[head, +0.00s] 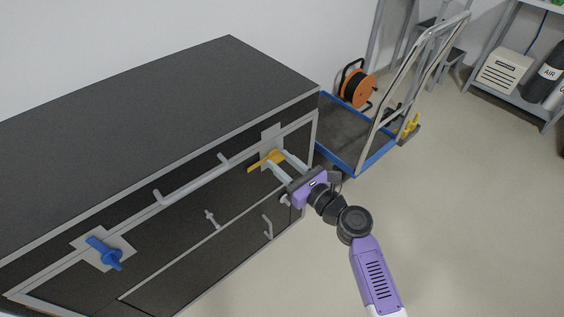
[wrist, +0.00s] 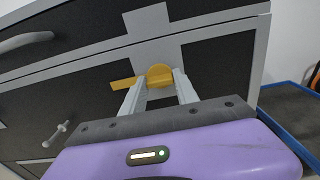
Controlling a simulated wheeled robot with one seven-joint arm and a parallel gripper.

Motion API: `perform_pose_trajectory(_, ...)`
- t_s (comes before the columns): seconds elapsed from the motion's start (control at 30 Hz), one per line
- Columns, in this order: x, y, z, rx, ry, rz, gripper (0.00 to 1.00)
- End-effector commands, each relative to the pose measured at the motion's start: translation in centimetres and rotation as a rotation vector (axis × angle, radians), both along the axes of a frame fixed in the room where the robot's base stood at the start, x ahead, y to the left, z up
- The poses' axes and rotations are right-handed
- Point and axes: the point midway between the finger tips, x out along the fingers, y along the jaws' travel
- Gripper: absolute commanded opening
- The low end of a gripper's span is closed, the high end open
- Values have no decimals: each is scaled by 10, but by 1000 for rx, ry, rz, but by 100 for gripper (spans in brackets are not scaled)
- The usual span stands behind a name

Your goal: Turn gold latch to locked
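The gold latch (head: 267,159) is on a light plate at the right end of the dark cabinet's front. In the wrist view the gold latch (wrist: 155,77) has a round hub, and its flat handle points left, close to level. My gripper (head: 280,161) is at the latch, with its fingers apart. In the wrist view the fingers of my gripper (wrist: 160,85) reach to either side of the hub, the left one below or at the handle's root. I cannot tell whether they touch it. The fingertips partly hide the latch.
A blue latch (head: 106,253) is on the cabinet's left end. A long grey bar handle (head: 190,186) runs between the two latches. A small T-handle (head: 212,219) sits lower down. A blue-edged cart (head: 350,140) stands right of the cabinet. The floor at the right is clear.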

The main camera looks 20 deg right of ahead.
Motion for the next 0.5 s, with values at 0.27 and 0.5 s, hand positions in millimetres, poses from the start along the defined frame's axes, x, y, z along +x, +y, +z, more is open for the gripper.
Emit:
perform_pose_trajectory(0.27,0,0,0,0,0,0,0)
perform_pose_trajectory(0.5,0,0,0,0,0,0,0)
